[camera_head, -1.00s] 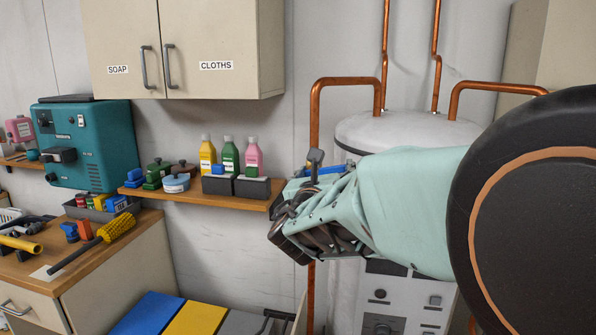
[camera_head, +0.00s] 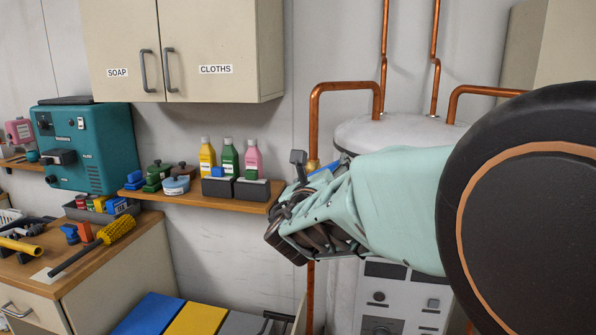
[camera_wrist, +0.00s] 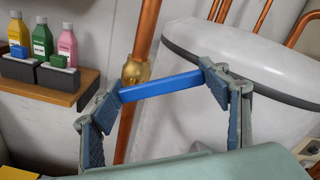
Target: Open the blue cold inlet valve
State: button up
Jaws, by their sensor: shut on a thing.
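The blue valve handle (camera_wrist: 168,85) is a flat bar that shows between the finger pads of my gripper (camera_wrist: 161,92) in the wrist view. One pad is at each end of the bar. The bar starts at a brass valve body (camera_wrist: 136,71) on a vertical copper pipe (camera_wrist: 149,22) and lies roughly crosswise to it, tilted a little. In the head view, only a strip of the blue handle (camera_head: 322,177) shows above my gripper (camera_head: 297,203), and my arm hides much of the rest.
A white tank (camera_head: 400,132) stands just right of the pipe, its rim (camera_wrist: 240,65) close to my right finger. A wooden shelf (camera_head: 222,197) with bottles (camera_head: 231,160) is left of my gripper. A cream wall cupboard (camera_head: 190,50) hangs above.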

jog(key=o, duration=1.7)
